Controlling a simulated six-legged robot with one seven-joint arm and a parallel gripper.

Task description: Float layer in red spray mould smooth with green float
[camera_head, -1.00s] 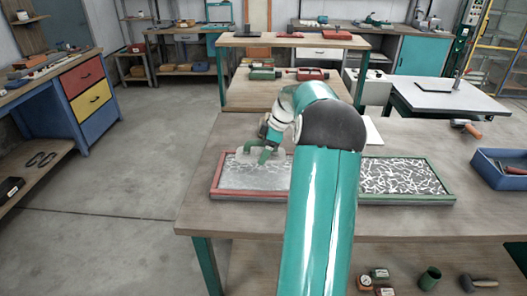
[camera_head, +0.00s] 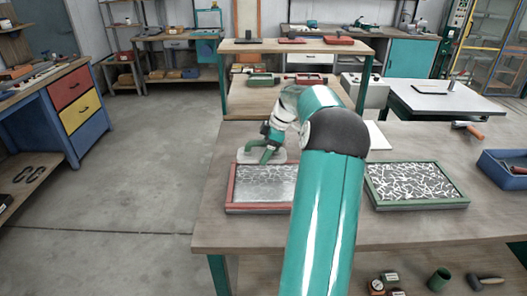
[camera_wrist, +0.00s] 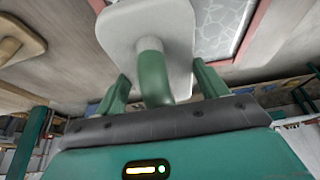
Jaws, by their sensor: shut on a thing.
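The red spray mould (camera_head: 231,188) lies on the table left of my arm; the arm hides its right end. The layer (camera_head: 262,183) inside looks grey and fairly even in front, with pale crack-like lines towards the back. The green float has a pale flat plate (camera_head: 244,157) and a green handle. It is at the mould's back rim; I cannot tell whether it touches. My gripper (camera_head: 266,143) is shut on the handle. In the wrist view the fingers (camera_wrist: 160,78) flank the handle (camera_wrist: 153,72), with the mould's pink-red edge (camera_wrist: 258,28) beside the plate.
A green-rimmed mould (camera_head: 418,204) with coarse white fibres lies right of my arm. A blue bin (camera_head: 500,178) and an orange-handled tool (camera_head: 470,129) are further right. A raised shelf (camera_head: 300,47) stands behind. In the wrist view a tan-handled object (camera_wrist: 22,38) lies at left.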

